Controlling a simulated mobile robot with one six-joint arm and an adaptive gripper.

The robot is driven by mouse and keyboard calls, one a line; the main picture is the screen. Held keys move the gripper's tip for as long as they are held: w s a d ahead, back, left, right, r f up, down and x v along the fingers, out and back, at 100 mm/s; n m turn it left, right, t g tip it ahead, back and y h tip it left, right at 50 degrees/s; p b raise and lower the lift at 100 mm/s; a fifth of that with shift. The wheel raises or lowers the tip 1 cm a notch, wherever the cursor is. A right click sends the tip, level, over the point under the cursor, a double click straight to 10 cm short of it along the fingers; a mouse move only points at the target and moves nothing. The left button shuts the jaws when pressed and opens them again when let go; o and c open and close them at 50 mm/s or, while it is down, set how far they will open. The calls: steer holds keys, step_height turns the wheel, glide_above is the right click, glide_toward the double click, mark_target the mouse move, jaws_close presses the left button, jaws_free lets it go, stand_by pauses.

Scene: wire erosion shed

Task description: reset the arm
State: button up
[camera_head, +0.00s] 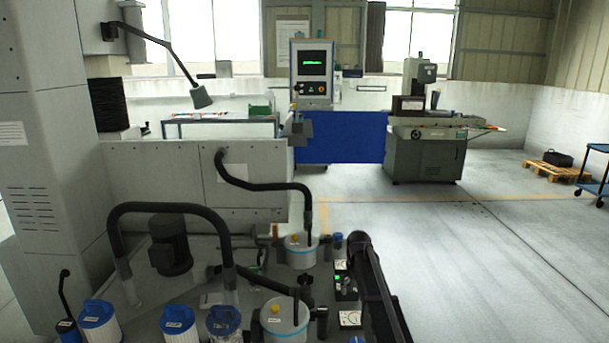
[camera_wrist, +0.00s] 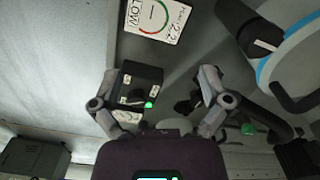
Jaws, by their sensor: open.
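My gripper (camera_wrist: 158,82) shows in the wrist view with its two grey fingers spread wide apart. It is open, and nothing is held between the fingers. Beyond the fingers is a small black control box (camera_wrist: 140,88) with a lit green light; it also shows in the head view (camera_head: 345,288). My dark arm (camera_head: 375,295) reaches up at the bottom middle of the head view, right of the box. The gripper itself cannot be made out there.
A gauge card (camera_wrist: 156,18) marked LOW lies near the box. Lidded canisters (camera_head: 284,318), black hoses (camera_head: 262,186) and blue-capped filters (camera_head: 98,318) crowd the grey bench on the left. A green-grey machine (camera_head: 425,155) stands further back.

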steer(key=s+f+m+b, duration=0.1)
steer(key=s+f+b, duration=0.2)
steer(key=s, duration=0.7)
steer(key=s+f+m+b, duration=0.2)
steer(key=s+f+b, duration=0.1)
steer(key=s, duration=0.7)
steer(key=s+f+m+b, duration=0.1)
steer(key=s+f+b, duration=0.2)
steer(key=s, duration=0.7)
step_height(320, 180, up, 18)
steer(key=p, duration=1.8)
steer(key=shift+s+d+r, duration=0.15)
steer(key=shift+s+r, duration=0.05)
stand_by(0.7)
